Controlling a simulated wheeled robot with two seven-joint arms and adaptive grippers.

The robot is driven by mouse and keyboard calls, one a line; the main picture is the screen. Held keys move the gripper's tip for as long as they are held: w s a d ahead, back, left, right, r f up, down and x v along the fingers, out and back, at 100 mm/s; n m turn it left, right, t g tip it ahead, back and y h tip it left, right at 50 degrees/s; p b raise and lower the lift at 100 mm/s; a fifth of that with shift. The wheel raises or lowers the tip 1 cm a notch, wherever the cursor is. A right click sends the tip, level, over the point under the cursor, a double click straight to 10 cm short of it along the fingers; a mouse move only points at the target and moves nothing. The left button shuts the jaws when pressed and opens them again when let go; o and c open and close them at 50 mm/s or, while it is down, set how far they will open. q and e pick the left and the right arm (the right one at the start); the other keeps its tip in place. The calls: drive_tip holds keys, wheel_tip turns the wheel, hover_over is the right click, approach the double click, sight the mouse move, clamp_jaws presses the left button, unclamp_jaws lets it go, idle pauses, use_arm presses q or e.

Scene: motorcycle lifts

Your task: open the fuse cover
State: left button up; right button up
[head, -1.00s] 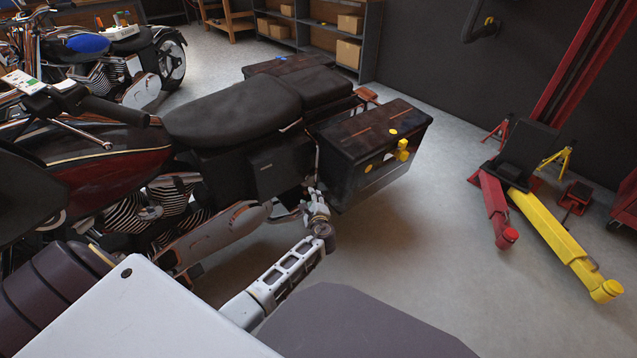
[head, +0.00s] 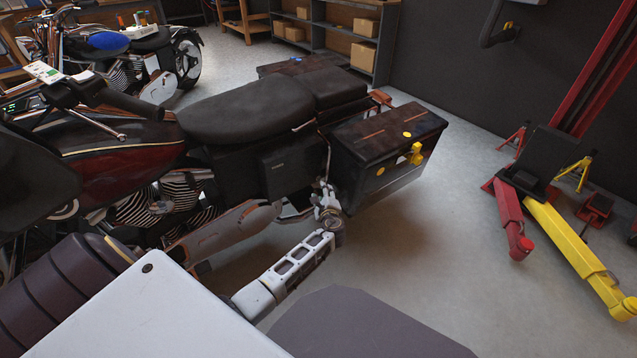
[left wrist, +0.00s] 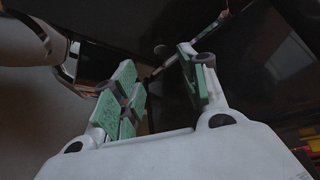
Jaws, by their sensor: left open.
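A black side panel (head: 288,171) with a small pale mark sits below the seat of the dark red motorcycle (head: 120,165); it looks like the fuse cover and lies flush, shut. My left gripper (head: 325,190) is just right of and below the panel, near the front of the black saddlebag (head: 355,180), apparently apart from the panel. In the left wrist view the green-padded fingers of my left gripper (left wrist: 162,82) are spread with nothing held between them. Dark glossy surfaces fill the space ahead there, and I cannot tell which is the cover. My right gripper is out of view.
The saddlebag carries a yellow latch (head: 416,153) and juts out beside my left gripper. A chrome strut (left wrist: 68,60) is close to the left fingers. A red and yellow lift (head: 570,240) stands at right. The floor (head: 440,250) between is clear.

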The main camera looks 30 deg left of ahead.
sight(318, 179)
use_arm(q)
drive_tip(key=b+x, duration=0.2)
drive_tip(key=x, duration=0.4)
drive_tip(key=shift+w+a+f, duration=0.15)
drive_tip(key=shift+w, duration=0.05)
drive_tip(key=shift+b+x, duration=1.2)
drive_tip(key=shift+x, duration=0.95)
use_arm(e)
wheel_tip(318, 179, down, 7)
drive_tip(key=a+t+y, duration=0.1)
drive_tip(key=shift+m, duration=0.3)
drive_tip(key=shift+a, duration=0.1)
use_arm(q)
clamp_jaws()
